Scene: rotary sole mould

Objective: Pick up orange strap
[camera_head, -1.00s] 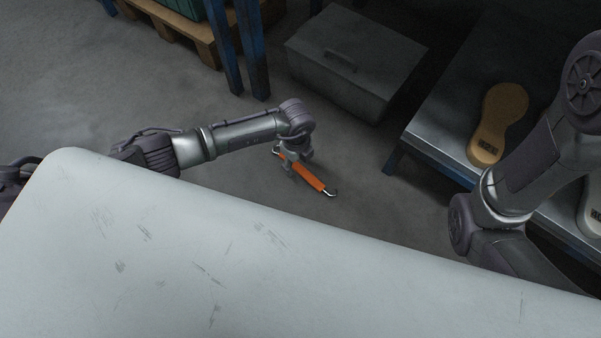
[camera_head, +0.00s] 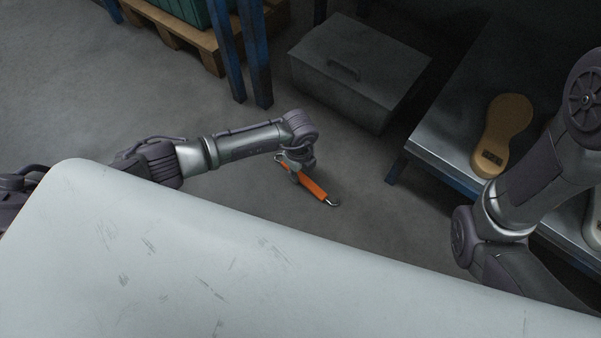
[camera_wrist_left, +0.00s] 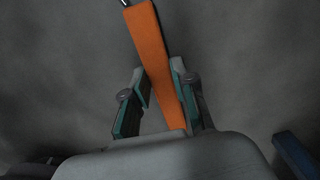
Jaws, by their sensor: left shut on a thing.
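The orange strap (camera_head: 318,189) has metal hooks at its ends and shows low over the grey floor in the head view. My left gripper (camera_head: 295,176) reaches down onto its upper-left part. In the left wrist view the strap (camera_wrist_left: 152,55) runs between the two green-padded fingers of my left gripper (camera_wrist_left: 160,98), which is shut on it. Its near end is hidden behind the gripper body. I cannot tell whether the strap touches the floor. My right arm shows at the right, but its gripper is out of view.
A grey lidded box (camera_head: 357,72) stands on the floor behind the strap. A metal bench (camera_head: 437,146) with a tan sole (camera_head: 503,130) is to the right. Blue rack posts (camera_head: 254,55) and a wooden pallet (camera_head: 177,33) stand at the back. The floor around the strap is clear.

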